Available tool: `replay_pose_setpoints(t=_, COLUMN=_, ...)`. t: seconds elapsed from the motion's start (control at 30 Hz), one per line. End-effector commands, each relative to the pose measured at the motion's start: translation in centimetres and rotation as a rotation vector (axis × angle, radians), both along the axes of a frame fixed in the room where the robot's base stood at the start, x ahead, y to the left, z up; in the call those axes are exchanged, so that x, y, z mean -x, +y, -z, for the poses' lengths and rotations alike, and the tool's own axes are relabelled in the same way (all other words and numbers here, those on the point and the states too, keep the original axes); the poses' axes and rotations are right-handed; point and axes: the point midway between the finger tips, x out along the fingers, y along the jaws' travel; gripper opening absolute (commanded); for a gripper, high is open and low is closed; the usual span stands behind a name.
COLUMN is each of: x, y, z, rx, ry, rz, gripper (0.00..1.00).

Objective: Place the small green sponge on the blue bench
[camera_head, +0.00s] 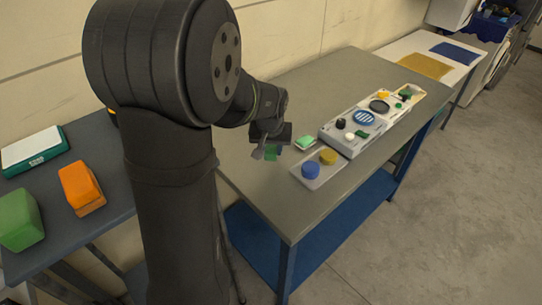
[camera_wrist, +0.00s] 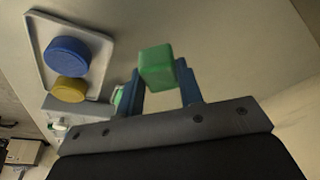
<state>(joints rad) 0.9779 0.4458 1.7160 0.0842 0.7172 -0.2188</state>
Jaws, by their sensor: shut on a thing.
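A small green block (camera_wrist: 157,67), which looks like the small green sponge, is between my gripper's fingertips (camera_wrist: 160,82) in the wrist view. In the head view my gripper (camera_head: 266,151) is shut on it, and the sponge (camera_head: 271,154) is partly hidden by a finger. The bench (camera_head: 255,195) with a grey top and blue legs and lower shelf is under my gripper. The sponge appears over the bench top near its wall side; I cannot tell whether it touches the top. A second small green piece (camera_head: 305,142) lies on the bench to the right.
A tray with a blue disc (camera_head: 310,171) and a yellow disc (camera_head: 328,157) is right of my gripper. A left table holds an orange block (camera_head: 82,187), a larger green block (camera_head: 20,220) and a scale (camera_head: 35,150). The bench's near-left top is bare.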

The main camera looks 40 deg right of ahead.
Motion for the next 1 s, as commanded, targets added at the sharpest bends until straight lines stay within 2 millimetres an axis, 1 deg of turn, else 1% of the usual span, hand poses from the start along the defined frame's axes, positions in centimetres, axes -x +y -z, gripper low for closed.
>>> replay_pose_setpoints(t=0.03, x=-0.3, y=0.0, z=0.1, rx=0.0, ry=0.0, rz=0.0, gripper=0.12)
replay_pose_setpoints(t=0.17, x=-0.4, y=0.1, z=1.0, rx=-0.002, ry=0.001, rz=0.001, gripper=0.12)
replay_pose_setpoints(t=0.3, x=-0.3, y=0.1, z=3.1, rx=-0.002, ry=0.002, rz=0.0, gripper=0.12)
replay_pose_setpoints(t=0.4, x=-0.3, y=0.0, z=4.1, rx=-0.001, ry=0.001, rz=0.0, gripper=0.12)
replay_pose_setpoints(t=0.63, x=-0.3, y=0.0, z=4.2, rx=0.001, ry=-0.001, rz=0.0, gripper=0.12)
replay_pose_setpoints(t=0.77, x=-0.3, y=0.0, z=4.5, rx=-0.001, ry=0.001, rz=0.0, gripper=0.12)
replay_pose_setpoints(t=0.8, x=-0.3, y=0.0, z=4.5, rx=0.0, ry=0.0, rz=0.0, gripper=0.41)
replay_pose_setpoints(t=0.87, x=-0.3, y=0.0, z=4.4, rx=0.0, ry=0.0, rz=0.0, gripper=0.53)
replay_pose_setpoints(t=0.9, x=-0.3, y=0.0, z=4.4, rx=0.0, ry=0.0, rz=0.0, gripper=0.56)
replay_pose_setpoints(t=1.0, x=-0.3, y=0.0, z=4.4, rx=0.0, ry=0.0, rz=0.0, gripper=0.56)
